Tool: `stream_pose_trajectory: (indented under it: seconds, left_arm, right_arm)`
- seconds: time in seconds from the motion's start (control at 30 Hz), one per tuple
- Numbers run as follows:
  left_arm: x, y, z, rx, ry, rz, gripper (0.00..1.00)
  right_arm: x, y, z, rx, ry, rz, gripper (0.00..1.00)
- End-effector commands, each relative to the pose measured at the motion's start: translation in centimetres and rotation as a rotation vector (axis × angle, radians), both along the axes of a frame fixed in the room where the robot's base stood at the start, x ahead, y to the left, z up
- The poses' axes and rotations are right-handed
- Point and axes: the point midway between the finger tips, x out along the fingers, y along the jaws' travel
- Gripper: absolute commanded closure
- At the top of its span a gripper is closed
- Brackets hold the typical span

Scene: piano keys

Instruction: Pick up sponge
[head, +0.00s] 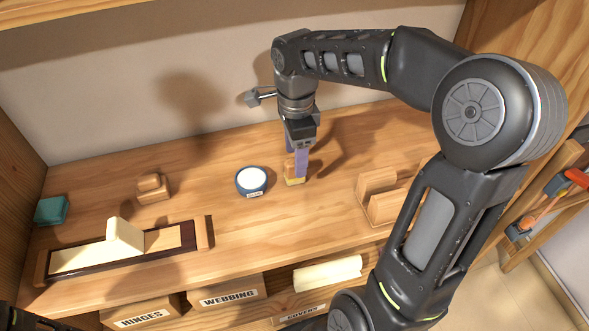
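A small yellow and orange-tan block (290,175), which looks like the sponge, stands on the wooden bench top near the middle. My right gripper (297,165) points straight down at it, with its purple-blue fingers at the block's sides. One finger covers part of the block. The block appears to rest on the bench, and I cannot tell whether the fingers press on it. My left gripper is out of view.
A round blue tub with a white top (251,180) stands just left of the block. A wooden holder (378,196) is to the right. A dark-framed tray (75,258), a small wooden block (152,188) and a teal item (52,210) are at left. Labelled boxes (228,292) sit below.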

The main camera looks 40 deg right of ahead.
Motion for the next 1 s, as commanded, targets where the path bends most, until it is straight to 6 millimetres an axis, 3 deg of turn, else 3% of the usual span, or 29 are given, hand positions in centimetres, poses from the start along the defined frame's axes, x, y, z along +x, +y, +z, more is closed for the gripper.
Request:
stream_pose_trajectory:
  seconds: [0.17,0.5,1.0]
  left_arm:
    - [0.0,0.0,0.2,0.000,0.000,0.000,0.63]
    - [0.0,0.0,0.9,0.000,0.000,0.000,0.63]
    - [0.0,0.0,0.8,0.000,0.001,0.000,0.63]
  right_arm:
    - [0.0,0.1,-0.5,0.001,0.003,0.000,0.42]
    - [0.1,0.2,-4.9,0.001,0.003,-0.001,0.42]
    - [0.1,0.2,-5.2,0.000,0.000,0.000,0.42]
